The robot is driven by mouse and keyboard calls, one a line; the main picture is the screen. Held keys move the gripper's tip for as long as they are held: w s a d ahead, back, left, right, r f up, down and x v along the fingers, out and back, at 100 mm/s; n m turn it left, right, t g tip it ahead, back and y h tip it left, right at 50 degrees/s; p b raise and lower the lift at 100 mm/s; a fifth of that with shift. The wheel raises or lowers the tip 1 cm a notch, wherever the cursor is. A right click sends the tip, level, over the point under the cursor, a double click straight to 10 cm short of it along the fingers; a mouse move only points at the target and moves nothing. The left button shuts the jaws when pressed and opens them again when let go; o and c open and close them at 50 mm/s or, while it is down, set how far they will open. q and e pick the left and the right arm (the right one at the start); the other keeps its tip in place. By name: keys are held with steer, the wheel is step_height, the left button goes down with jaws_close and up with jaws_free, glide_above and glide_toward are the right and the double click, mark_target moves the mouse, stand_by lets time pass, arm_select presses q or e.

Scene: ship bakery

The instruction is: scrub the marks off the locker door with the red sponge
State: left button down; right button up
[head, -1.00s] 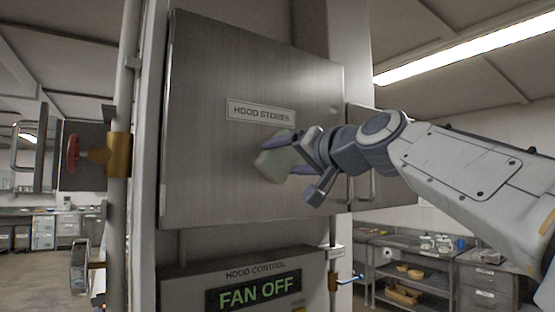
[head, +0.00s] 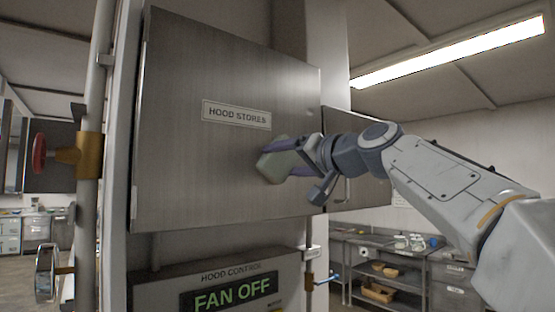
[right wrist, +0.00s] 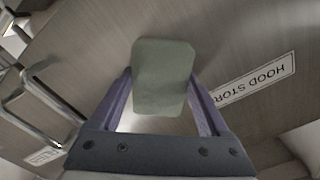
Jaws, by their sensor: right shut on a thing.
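The locker door (head: 200,165) is a brushed-steel panel labelled HOOD STORES (head: 237,114); it is shut. I make out no distinct marks on it. My right gripper (head: 291,158) is shut on a pale grey-green block (head: 271,165), sponge-like in shape; it does not look red. The block is at the door's right half, below and right of the label. The right wrist view shows the block (right wrist: 164,65) between the two purple fingers, in front of the door (right wrist: 105,35). I cannot tell whether it touches the door. My left gripper is not in view.
A second steel door with a handle (head: 347,190) is right of the locker. Below is a hood control panel (head: 235,291) reading FAN OFF. A pipe with a red valve wheel (head: 39,153) runs at the left. A shelved bench (head: 385,262) stands behind at right.

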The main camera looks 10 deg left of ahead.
mark_target(269, 161)
steer(key=shift+w+d+f, duration=0.1)
steer(key=shift+w+f, duration=0.05)
steer(key=shift+f, duration=0.05)
steer(key=shift+s+a, duration=0.3)
steer(key=shift+s, duration=0.05)
steer(key=shift+s+a+b, duration=0.2)
steer(key=shift+s+a, duration=0.3)
steer(key=shift+s, duration=0.15)
steer(key=shift+s+a+b, duration=0.15)
steer(key=shift+s+a, duration=0.3)
steer(key=shift+s, duration=0.2)
steer(key=shift+s+a+r, duration=0.1)
steer(key=shift+s+a, duration=1.3)
steer(key=shift+s, duration=0.2)
steer(key=shift+s+a+p, duration=0.3)
steer(key=shift+s+a, duration=0.3)
steer(key=shift+s, duration=0.2)
steer(key=shift+s+a+p, duration=0.25)
steer(key=shift+s+a, duration=0.3)
steer(key=shift+s, duration=0.25)
steer(key=shift+d, duration=0.1)
